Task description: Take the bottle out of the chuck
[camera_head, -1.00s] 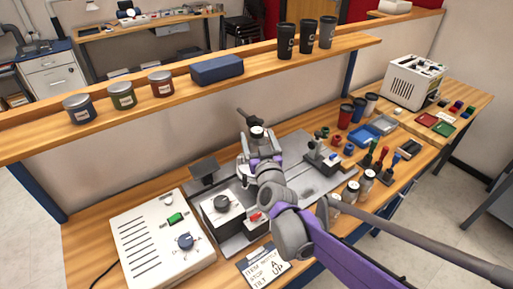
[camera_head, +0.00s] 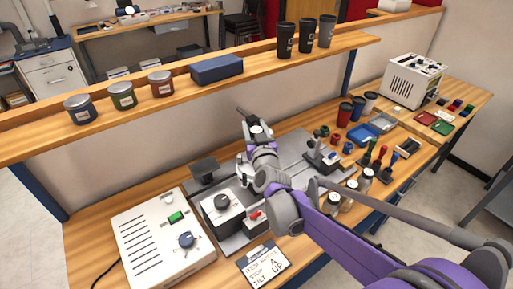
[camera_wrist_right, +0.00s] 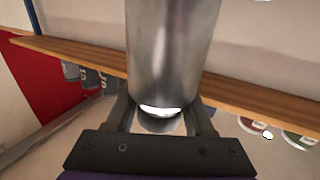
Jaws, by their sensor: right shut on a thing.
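A shiny metal bottle (camera_wrist_right: 172,55) fills the upper middle of the right wrist view. Its lower end sits between the fingers of my right gripper (camera_wrist_right: 160,118), which is shut on it. My left gripper is not in view.
A white control box (camera_head: 160,240) stands front left, with an instruction card (camera_head: 263,264) to its right. Small jars (camera_head: 365,178) and red and green stamps (camera_head: 378,155) stand right of my arm. A wooden shelf (camera_head: 190,85) with tins and cups runs behind.

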